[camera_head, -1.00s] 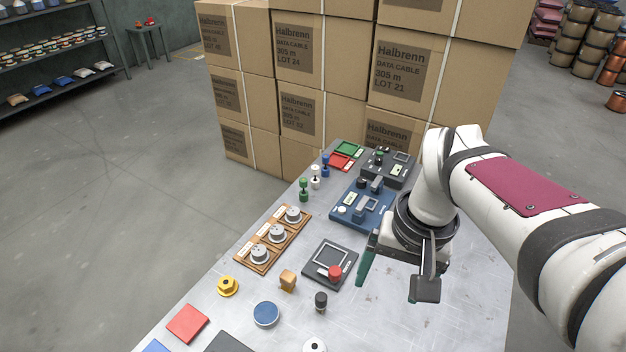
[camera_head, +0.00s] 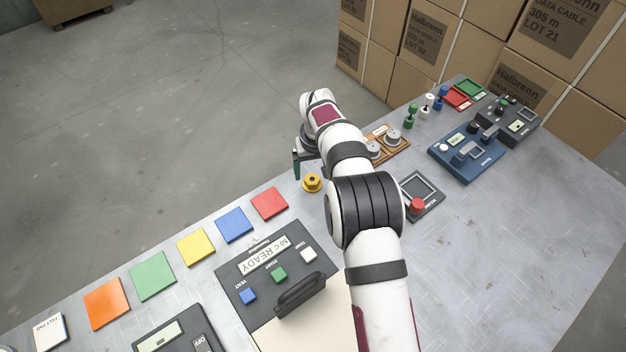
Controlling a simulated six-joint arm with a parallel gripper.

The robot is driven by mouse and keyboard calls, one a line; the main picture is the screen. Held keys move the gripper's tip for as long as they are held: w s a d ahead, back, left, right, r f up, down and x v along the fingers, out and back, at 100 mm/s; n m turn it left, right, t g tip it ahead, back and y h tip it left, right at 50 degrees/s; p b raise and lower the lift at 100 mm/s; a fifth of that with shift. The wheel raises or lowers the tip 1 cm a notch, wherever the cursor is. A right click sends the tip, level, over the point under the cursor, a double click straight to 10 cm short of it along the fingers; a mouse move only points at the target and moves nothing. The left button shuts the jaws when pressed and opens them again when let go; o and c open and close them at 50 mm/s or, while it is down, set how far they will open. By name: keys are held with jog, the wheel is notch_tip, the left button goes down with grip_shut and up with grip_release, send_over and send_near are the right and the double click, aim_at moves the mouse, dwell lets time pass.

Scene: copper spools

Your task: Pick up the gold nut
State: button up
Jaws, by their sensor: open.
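The gold nut (camera_head: 312,184), a yellow piece with a round base and a dark hole on top, lies on the metal table near its left edge. My gripper (camera_head: 304,160) is over that edge, just behind the nut in the picture and apparently above table height. One dark teal finger shows to the left of the nut; the other finger is mostly hidden by my arm. The gripper is open, and nothing shows between its fingers. I cannot tell the exact height of the gripper over the nut.
A red square (camera_head: 269,203) lies in front of the nut, in a row of coloured squares. A wooden tray with metal knobs (camera_head: 393,137) stands behind my arm. A grey device with a READY display (camera_head: 272,262) is nearer. My arm hides part of the table.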

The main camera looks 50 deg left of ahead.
aim_at(312, 179)
jog(key=f, duration=0.3)
jog(key=shift+s+a+f, duration=0.1)
jog(key=shift+a+f, duration=0.15)
grip_shut()
